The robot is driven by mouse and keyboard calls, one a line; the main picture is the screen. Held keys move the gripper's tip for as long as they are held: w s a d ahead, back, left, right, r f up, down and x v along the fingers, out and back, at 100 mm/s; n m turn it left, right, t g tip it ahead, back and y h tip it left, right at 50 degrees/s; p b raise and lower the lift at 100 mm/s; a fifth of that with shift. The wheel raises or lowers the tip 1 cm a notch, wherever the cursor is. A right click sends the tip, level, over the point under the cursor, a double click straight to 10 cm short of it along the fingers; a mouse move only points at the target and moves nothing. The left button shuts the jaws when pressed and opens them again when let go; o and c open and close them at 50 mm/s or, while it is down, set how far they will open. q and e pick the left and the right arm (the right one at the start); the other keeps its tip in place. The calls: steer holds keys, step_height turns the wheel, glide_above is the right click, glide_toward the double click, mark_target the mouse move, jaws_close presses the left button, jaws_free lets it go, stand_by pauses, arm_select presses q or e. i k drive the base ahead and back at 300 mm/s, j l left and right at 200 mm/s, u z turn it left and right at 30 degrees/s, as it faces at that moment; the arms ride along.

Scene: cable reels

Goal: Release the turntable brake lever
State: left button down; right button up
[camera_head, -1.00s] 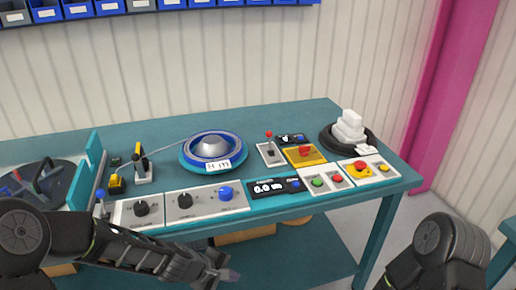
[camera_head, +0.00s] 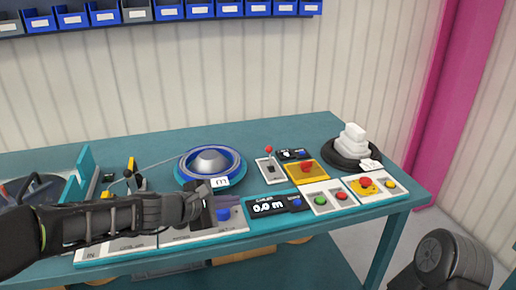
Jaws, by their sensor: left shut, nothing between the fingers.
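A lever with a red ball knob (camera_head: 268,150) stands upright on a small white plate (camera_head: 270,170) near the middle of the bench. A lever with a blue knob, at the bench's left front earlier, is now hidden behind my left arm. No readable label tells me which lever is the brake. The dark turntable (camera_head: 35,187) at the far left is partly hidden by my left arm. My left gripper (camera_head: 237,201) is shut and empty, above the control panel by the blue dial (camera_head: 224,215). My right gripper is out of view.
A blue and silver reel (camera_head: 211,161) sits behind my left gripper. A length display (camera_head: 278,204) and panels with red (camera_head: 341,195) and green (camera_head: 320,200) buttons lie to its right. White blocks (camera_head: 352,138) stand on a black disc at the back right.

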mark_target(269, 149)
steer(key=i, duration=0.85)
